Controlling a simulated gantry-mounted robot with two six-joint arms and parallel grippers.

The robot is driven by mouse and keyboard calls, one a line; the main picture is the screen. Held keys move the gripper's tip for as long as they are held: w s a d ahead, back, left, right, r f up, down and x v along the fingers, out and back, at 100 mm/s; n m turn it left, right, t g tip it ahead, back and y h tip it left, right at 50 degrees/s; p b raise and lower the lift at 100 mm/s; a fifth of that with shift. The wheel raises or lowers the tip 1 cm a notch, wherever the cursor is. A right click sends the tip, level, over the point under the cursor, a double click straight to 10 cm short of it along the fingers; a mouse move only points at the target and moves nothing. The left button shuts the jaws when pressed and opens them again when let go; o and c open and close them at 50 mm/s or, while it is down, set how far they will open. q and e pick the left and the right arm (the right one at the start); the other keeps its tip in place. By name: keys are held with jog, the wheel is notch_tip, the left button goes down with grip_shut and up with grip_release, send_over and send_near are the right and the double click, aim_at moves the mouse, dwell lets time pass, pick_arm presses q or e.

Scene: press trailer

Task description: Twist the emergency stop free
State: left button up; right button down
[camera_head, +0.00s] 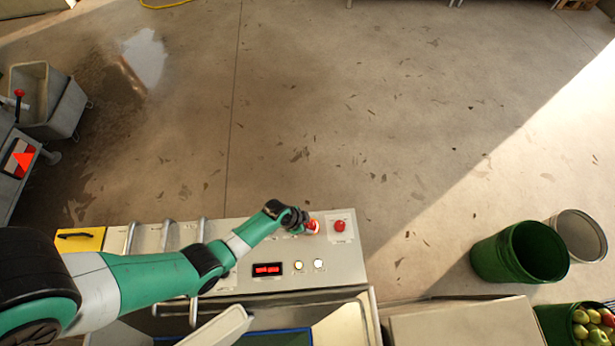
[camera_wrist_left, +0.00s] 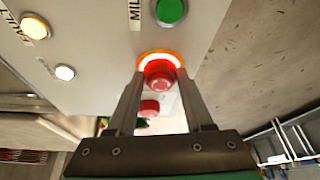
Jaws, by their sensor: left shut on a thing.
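The emergency stop is a red mushroom button (camera_head: 313,227) with a glowing orange-white collar on the pale control panel (camera_head: 232,262). In the left wrist view the button (camera_wrist_left: 160,75) sits between my two finger tips, which close on its sides. My left gripper (camera_head: 304,222) reaches it from the left and is shut on it. The gripper hides part of the button in the head view. A second red button (camera_head: 340,226) stands just to the right on a pale plate; it appears to show lower between the fingers in the wrist view (camera_wrist_left: 149,107). My right gripper is not in view.
A green button (camera_wrist_left: 170,12) sits beside the stop. The panel has a red display (camera_head: 267,269) and two lit round buttons (camera_head: 308,265). Metal rails (camera_head: 165,235) stand at left. Green buckets (camera_head: 520,252) stand at right. The floor beyond is open.

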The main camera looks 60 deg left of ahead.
pick_arm(q)
grip_shut()
jog(key=shift+m, duration=0.5)
jog(key=m, duration=0.1)
jog(key=m+h, duration=0.1)
jog(key=m+g+p, duration=0.1)
jog(key=shift+w+a+h, duration=0.1)
jog(key=shift+a+h, duration=0.15)
jog(key=shift+h, duration=0.05)
jog(key=shift+w+a+m+g+h, duration=0.15)
jog(key=shift+m+g, duration=0.1)
jog(key=shift+m, duration=0.65)
jog(key=shift+d+m+g+h, duration=0.15)
jog(key=shift+m+g, duration=0.1)
jog(key=shift+m, duration=0.65)
jog(key=shift+a, duration=0.1)
